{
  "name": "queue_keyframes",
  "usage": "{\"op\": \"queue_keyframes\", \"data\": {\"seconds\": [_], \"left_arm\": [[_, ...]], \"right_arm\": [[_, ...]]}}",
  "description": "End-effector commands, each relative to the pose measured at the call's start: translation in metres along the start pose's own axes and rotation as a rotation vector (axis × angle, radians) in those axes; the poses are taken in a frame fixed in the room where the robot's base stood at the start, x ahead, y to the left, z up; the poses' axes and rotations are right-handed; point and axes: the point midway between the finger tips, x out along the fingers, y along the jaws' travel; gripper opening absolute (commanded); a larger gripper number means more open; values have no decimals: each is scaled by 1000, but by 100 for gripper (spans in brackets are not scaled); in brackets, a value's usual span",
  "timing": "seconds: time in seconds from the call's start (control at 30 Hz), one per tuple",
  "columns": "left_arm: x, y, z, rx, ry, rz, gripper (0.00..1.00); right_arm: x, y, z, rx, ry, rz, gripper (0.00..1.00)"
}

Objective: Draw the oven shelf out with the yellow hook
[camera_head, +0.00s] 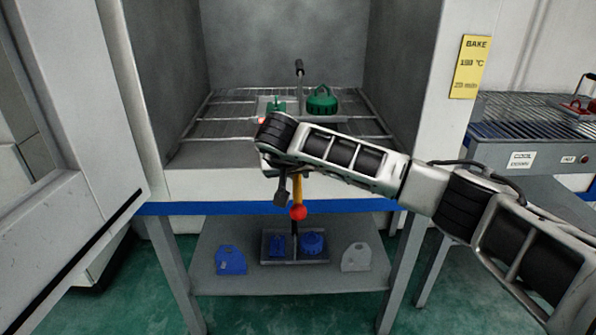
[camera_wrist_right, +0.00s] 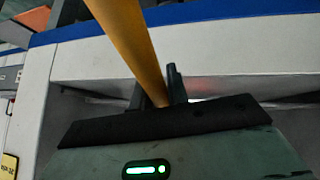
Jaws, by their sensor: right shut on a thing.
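The oven shelf (camera_head: 190,140) is a wire rack inside the open grey oven chamber. My right gripper (camera_head: 284,185) is in front of the oven mouth, partly hidden by its own wrist. It is shut on the yellow hook (camera_head: 298,188), whose shaft hangs down to a red ball at its lower end. In the right wrist view the yellow shaft (camera_wrist_right: 130,40) runs between the two dark fingers (camera_wrist_right: 158,92). The hook's other end is hidden, so I cannot tell whether it touches the shelf. My left gripper is not in view.
A tray with green parts (camera_head: 322,100) and an upright handle stands on the shelf. The oven door (camera_head: 70,210) is open at left. Below, a lower shelf (camera_head: 215,284) carries blue parts and a grey one. A cooling rack (camera_head: 530,118) stands at right.

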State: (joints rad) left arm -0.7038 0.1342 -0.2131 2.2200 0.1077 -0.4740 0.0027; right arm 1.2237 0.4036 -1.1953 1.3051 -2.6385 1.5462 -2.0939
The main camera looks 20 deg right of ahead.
Motion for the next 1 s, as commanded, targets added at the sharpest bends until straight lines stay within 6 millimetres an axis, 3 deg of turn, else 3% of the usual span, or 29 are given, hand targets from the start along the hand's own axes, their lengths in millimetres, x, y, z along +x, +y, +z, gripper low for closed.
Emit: {"op": "queue_keyframes", "data": {"seconds": [1.0], "left_arm": [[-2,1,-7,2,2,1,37]], "right_arm": [[-11,1,18,0,2,-1,0]]}}
